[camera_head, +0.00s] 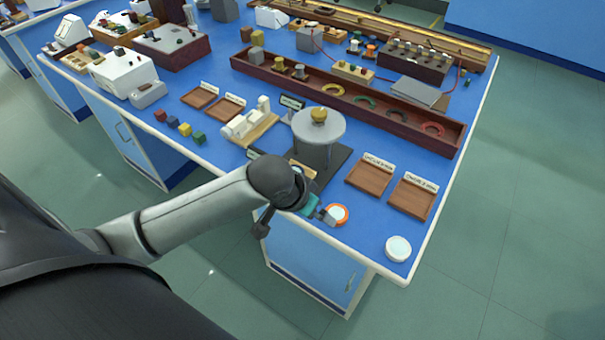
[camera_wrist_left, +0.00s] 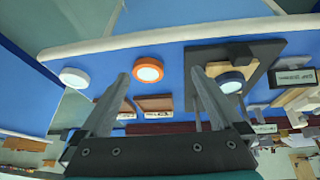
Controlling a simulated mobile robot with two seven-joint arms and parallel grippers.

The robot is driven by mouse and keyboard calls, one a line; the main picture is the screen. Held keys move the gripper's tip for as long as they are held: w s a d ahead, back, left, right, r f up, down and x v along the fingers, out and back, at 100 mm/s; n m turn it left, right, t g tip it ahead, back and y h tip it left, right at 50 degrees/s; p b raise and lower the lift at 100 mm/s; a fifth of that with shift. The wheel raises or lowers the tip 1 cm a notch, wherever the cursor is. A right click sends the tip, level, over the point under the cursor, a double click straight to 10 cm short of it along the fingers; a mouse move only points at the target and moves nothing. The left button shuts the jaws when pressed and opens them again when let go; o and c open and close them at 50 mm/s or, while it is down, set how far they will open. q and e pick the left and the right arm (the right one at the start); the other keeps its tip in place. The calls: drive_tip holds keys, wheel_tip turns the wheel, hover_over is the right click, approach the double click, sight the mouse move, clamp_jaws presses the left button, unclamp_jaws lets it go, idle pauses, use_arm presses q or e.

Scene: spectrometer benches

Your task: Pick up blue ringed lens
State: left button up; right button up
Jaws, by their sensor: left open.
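The blue ringed lens (camera_wrist_left: 231,82) shows in the left wrist view as a pale disc with a dark blue ring on a dark grey base plate (camera_wrist_left: 222,55), just right of the right finger. My left gripper (camera_wrist_left: 158,72) is open and empty. An orange ringed lens (camera_wrist_left: 148,70) shows between its fingers. In the head view my left gripper (camera_head: 322,211) is low by the bench's front edge, beside the orange ringed lens (camera_head: 338,214). My right gripper is not in view.
A white ringed lens (camera_head: 398,248) lies near the bench corner, also in the wrist view (camera_wrist_left: 74,77). A grey round pedestal (camera_head: 318,128) stands behind my gripper. Two labelled brown trays (camera_head: 372,173) are to its right. A long dark red rail box (camera_head: 390,115) lies behind.

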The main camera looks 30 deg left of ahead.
use_arm(q)
drive_tip(key=w+a+r+n+y, duration=0.2)
drive_tip(key=a+r+n, duration=0.1)
drive_tip(key=a+r, duration=0.75)
drive_tip(key=b+x, duration=0.1)
drive_tip(key=x, duration=0.3)
drive_tip(key=b+x, duration=0.1)
drive_tip(key=x, duration=0.3)
drive_tip(key=shift+w+d+f+b, duration=0.25)
drive_tip(key=shift+w+f+b, duration=0.05)
drive_tip(key=shift+f+b, duration=0.05)
drive_tip(key=shift+g, duration=0.3)
drive_tip(key=x, duration=0.1)
drive_tip(key=b+x, duration=0.1)
drive_tip(key=x, duration=0.2)
drive_tip(key=shift+w+d+b, duration=0.25)
drive_tip(key=shift+d+b, duration=0.05)
drive_tip(key=shift+d, duration=0.05)
drive_tip(key=shift+w+f, duration=0.2)
drive_tip(key=shift+f, duration=0.25)
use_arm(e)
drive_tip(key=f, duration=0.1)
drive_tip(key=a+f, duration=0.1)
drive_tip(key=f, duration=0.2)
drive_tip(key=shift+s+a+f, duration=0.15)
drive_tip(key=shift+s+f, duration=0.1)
use_arm(q)
drive_tip(key=shift+c, duration=0.2)
